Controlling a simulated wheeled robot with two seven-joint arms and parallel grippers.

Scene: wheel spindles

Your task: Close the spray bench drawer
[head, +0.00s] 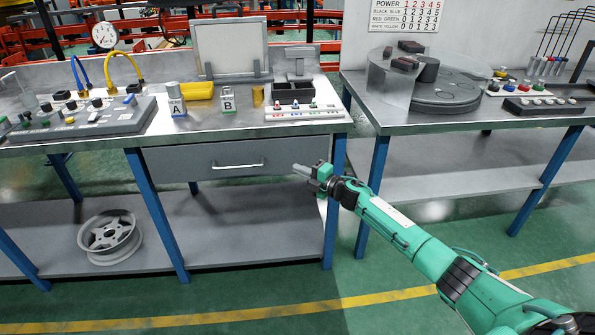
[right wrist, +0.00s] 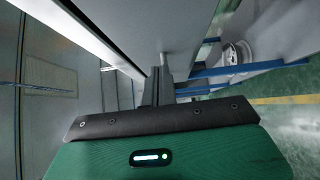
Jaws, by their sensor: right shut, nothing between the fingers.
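The spray bench drawer (head: 190,163) is a wide grey front under the left bench top, with a silver bar handle (head: 238,167) across its middle. I cannot tell from here how far it stands out from the bench. My right gripper (head: 300,170) is shut and empty, in front of the right part of the drawer front, to the right of the handle. In the right wrist view, the shut fingers (right wrist: 158,85) point at or along a large grey panel; contact cannot be told. My left gripper is not in view.
A wheel rim (head: 110,237) lies on the lower shelf. A second bench (head: 450,122) stands at right, with a narrow gap between benches.

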